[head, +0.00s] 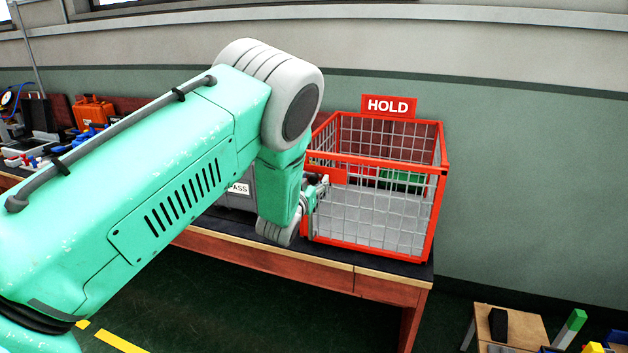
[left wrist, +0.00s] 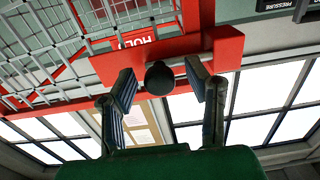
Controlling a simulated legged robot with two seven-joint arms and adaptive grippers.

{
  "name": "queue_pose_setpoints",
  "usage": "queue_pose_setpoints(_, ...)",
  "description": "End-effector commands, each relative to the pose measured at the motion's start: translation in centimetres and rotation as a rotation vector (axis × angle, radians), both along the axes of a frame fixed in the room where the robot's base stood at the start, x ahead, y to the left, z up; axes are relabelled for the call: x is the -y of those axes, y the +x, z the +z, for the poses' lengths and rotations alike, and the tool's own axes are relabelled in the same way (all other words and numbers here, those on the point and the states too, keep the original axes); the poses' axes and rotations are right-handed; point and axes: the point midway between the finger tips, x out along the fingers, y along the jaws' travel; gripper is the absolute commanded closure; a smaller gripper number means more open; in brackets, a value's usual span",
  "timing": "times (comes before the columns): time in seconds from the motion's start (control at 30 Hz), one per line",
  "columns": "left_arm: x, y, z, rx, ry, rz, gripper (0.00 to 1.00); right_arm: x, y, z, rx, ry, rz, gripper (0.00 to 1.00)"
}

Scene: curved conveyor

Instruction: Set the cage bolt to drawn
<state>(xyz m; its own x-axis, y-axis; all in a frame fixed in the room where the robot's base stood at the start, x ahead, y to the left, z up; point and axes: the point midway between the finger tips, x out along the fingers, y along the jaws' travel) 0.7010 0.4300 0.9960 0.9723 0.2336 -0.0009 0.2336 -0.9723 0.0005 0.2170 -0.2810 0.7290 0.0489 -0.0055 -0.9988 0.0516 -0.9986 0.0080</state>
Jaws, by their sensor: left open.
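The cage (head: 437,200) is a red-framed wire mesh box with an open top, under a red HOLD sign (head: 388,106). My left gripper (head: 318,190) is at the cage's left front side in the head view, partly hidden by my arm. In the left wrist view, a dark round knob (left wrist: 160,79) stands out from a red plate (left wrist: 222,48) on the cage; it appears to be the bolt's knob. My left gripper (left wrist: 160,88) is open, with one finger on each side of the knob and small gaps visible. The bolt's position cannot be told. My right gripper is not in view.
The cage stands on a dark-topped bench (head: 290,250). A grey box marked PASS (head: 237,195) is left of it, partly behind my arm. An orange case (head: 93,112) is far left. A small wooden table (head: 510,325) with objects is at lower right.

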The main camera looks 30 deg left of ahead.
Motion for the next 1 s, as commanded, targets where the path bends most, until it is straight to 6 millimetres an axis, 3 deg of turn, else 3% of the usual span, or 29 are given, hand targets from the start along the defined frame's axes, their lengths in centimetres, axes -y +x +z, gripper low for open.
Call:
queue_pose_setpoints(0.3, -0.1, 0.3, 0.0, -0.001, 0.000, 0.000, 0.56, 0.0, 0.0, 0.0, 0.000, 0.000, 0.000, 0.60)
queue_pose_setpoints(0.37, -0.1, 0.3, 0.0, -0.001, 0.000, 0.000, 0.74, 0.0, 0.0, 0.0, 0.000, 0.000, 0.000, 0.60)
queue_pose_setpoints(0.43, -0.1, 0.3, 0.0, -0.001, 0.000, 0.000, 0.99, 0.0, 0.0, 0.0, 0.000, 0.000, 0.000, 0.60)
queue_pose_setpoints(0.67, 0.3, 0.4, 0.0, 0.000, -0.001, -0.001, 1.00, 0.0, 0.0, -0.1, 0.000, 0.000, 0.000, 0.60)
queue_pose_setpoints(0.9, 3.6, 1.2, 0.0, 0.002, -0.001, -0.003, 1.00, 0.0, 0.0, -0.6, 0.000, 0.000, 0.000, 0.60)
queue_pose_setpoints(1.0, 3.9, 1.2, 0.0, 0.000, 0.000, -0.001, 1.00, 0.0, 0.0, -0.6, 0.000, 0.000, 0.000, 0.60)
